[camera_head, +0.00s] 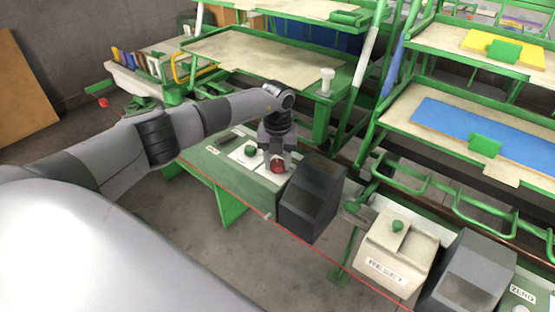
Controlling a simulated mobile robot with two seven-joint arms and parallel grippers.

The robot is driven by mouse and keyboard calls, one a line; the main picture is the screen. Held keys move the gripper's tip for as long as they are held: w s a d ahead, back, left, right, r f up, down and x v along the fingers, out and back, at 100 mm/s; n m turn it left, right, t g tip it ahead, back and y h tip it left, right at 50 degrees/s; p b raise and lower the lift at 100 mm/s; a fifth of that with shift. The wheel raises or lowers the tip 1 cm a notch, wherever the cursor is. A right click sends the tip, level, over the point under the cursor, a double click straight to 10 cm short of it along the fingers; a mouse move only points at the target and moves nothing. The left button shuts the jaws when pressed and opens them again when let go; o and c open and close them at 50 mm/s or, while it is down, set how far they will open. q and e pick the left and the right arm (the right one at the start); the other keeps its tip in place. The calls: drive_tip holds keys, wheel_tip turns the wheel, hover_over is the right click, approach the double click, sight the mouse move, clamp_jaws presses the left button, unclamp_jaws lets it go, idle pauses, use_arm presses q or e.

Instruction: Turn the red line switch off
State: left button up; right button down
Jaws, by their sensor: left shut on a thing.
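The red switch (278,166) is a round red knob on a white plate on the green control box (222,178), near the middle of the view. My left arm reaches in from the left, and my left gripper (277,163) points down over the red knob. Its fingers are shut around the knob and hide part of it. Which way the knob is turned cannot be told. A green knob (251,150) sits on the plate to its left, clear of the gripper. My right gripper is not in view.
A dark grey box (312,197) stands just right of the red knob. A white box labelled RESET (394,251) with a green knob is farther right. A thin red line (312,247) runs along the front. Green racks (448,141) stand behind.

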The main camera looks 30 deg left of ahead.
sight(278, 163)
use_arm(q)
drive_tip(key=shift+r, duration=0.1)
drive_tip(key=o, duration=1.1)
drive_tip(key=shift+c, duration=0.2)
wheel_tip(278, 163, up, 7)
drive_tip(key=shift+r, duration=0.1)
